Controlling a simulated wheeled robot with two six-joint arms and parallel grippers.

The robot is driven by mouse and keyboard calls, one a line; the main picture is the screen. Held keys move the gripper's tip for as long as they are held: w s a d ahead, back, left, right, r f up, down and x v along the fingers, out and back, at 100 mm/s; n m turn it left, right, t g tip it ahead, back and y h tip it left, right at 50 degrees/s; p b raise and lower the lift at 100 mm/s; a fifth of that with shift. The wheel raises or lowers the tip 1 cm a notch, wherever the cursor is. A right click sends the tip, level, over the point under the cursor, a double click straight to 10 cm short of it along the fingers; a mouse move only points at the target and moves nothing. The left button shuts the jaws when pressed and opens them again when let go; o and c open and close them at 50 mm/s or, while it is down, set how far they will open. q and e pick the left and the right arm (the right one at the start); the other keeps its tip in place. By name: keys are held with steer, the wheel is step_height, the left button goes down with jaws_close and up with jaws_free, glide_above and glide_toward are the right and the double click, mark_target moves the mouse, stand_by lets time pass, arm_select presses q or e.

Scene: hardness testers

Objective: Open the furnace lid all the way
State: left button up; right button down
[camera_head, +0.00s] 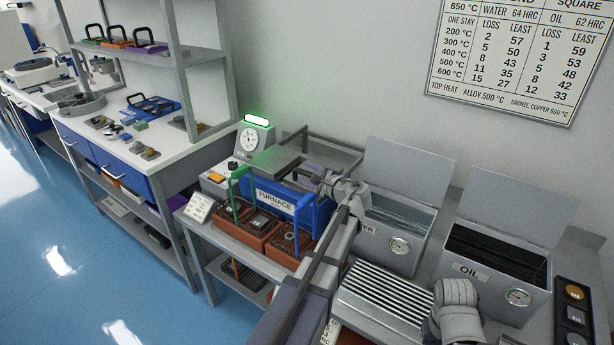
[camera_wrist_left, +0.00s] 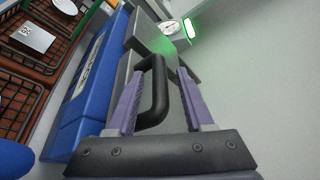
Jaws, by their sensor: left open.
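The blue furnace (camera_head: 275,199), with its name on the front, stands on the grey bench in the middle of the head view. Its blue body also shows in the left wrist view (camera_wrist_left: 88,95). The grey lid (camera_head: 277,158) lies on top and looks shut. The black lid handle (camera_wrist_left: 156,92) rises between the two purple fingers of my left gripper (camera_wrist_left: 160,97) in the left wrist view. The fingers are apart, one on each side of the handle. In the head view my left gripper (camera_head: 312,173) is at the right end of the furnace top, and partly hides the handle.
Brown wire baskets (camera_head: 258,232) stand before the furnace, beside a green upright handle (camera_head: 233,196). A dial with a lit green lamp (camera_head: 256,121) is behind it. The water tank (camera_head: 398,235) and oil tank (camera_head: 497,262) stand to the right, lids raised.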

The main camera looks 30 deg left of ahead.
arm_select(q)
steer(key=shift+a, duration=0.1)
steer(key=shift+c, duration=0.3)
jaws_close()
stand_by(1.1)
